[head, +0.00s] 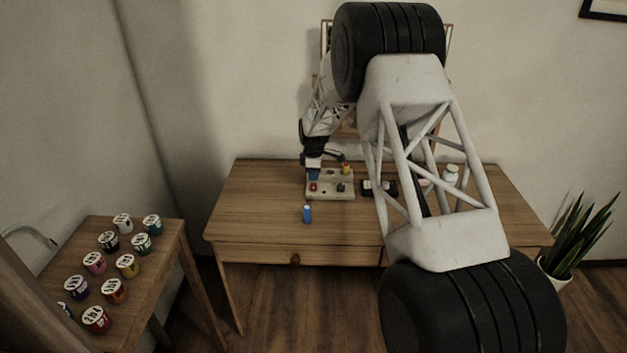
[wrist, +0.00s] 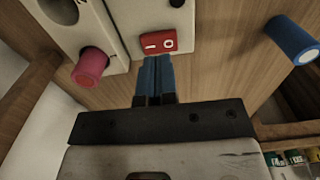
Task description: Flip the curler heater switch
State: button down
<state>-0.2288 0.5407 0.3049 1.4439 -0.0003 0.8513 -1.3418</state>
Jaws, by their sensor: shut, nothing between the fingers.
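The red rocker switch (wrist: 158,43) with white "–" and "O" marks sits on a light panel, near the panel's edge, in the wrist view. It shows small in the head view (head: 313,187) at the left front of the beige board (head: 331,194). My gripper (wrist: 158,62) has blue fingers shut together with nothing between them. In the wrist view the fingertips are right at the switch's near edge; I cannot tell whether they touch it. In the head view my gripper (head: 314,174) points down over the board's left side. Which side of the switch is pressed is unclear.
A blue cylinder (head: 307,213) stands on the desk in front of the board. A pink cylinder (wrist: 90,67) is left of the switch in the wrist view. A dark knob (head: 341,187) and a black box (head: 379,188) lie right of it. The desk's left side is clear.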

aim_at(313, 183)
notch_tip(313, 183, up, 11)
jog(key=shift+r, duration=0.15)
dwell(0.4)
jog(key=shift+w, duration=0.7)
jog(key=shift+f, duration=7.1)
